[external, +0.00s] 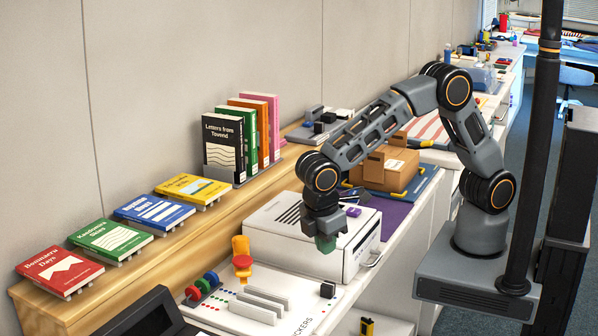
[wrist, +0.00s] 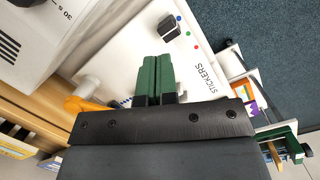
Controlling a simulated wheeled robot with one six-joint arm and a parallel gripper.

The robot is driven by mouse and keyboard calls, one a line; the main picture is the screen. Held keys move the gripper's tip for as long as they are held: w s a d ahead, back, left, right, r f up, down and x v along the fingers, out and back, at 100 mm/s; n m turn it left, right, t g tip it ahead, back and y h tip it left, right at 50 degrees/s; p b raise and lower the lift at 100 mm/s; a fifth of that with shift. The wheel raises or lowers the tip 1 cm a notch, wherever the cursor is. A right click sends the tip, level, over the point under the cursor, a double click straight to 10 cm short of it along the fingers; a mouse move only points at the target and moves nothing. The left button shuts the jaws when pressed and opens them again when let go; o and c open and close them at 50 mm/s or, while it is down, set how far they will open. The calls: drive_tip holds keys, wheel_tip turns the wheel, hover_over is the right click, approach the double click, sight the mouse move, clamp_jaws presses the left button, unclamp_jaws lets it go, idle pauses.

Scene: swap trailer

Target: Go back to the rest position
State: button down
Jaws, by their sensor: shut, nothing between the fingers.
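My gripper (external: 326,243) points down in the external view, in front of the white box-shaped machine and above the counter edge. In the wrist view my gripper (wrist: 155,62) shows its two green fingers pressed together, shut and empty. Below it lies the white stickers board (wrist: 130,50), which also shows in the external view (external: 325,310). A black block (wrist: 169,27) sits on this board, a little beyond the fingertips and apart from them.
The white machine (external: 285,238) stands close behind my gripper. A wooden shelf (external: 130,285) holds several books along the wall. A cardboard box (external: 388,165) sits farther back. Floor (wrist: 270,30) is clear beyond the counter.

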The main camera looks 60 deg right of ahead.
drive_tip(key=d+r+m, duration=0.1)
drive_tip(key=d+m, duration=0.1)
drive_tip(key=d, duration=0.3)
drive_tip(key=d+r+m+y, duration=0.1)
drive_tip(key=d+r+m, duration=0.1)
drive_tip(key=d, duration=0.4)
drive_tip(key=d+r+m+t+y, duration=0.1)
drive_tip(key=d+r, duration=0.1)
drive_tip(key=d, duration=0.3)
drive_tip(key=shift+w+d+m, duration=0.25)
drive_tip(key=shift+w+m, duration=0.1)
drive_tip(key=shift+m, duration=0.05)
drive_tip(key=s+d+r+m+t, duration=0.1)
drive_tip(key=s+d+r+m, duration=0.1)
drive_tip(key=d, duration=0.6)
drive_tip(key=s+d+r+m+t, duration=0.2)
drive_tip(key=s+d+r+m, duration=0.1)
drive_tip(key=d, duration=0.6)
drive_tip(key=shift+m, duration=0.9)
drive_tip(key=c, duration=1.8)
unclamp_jaws()
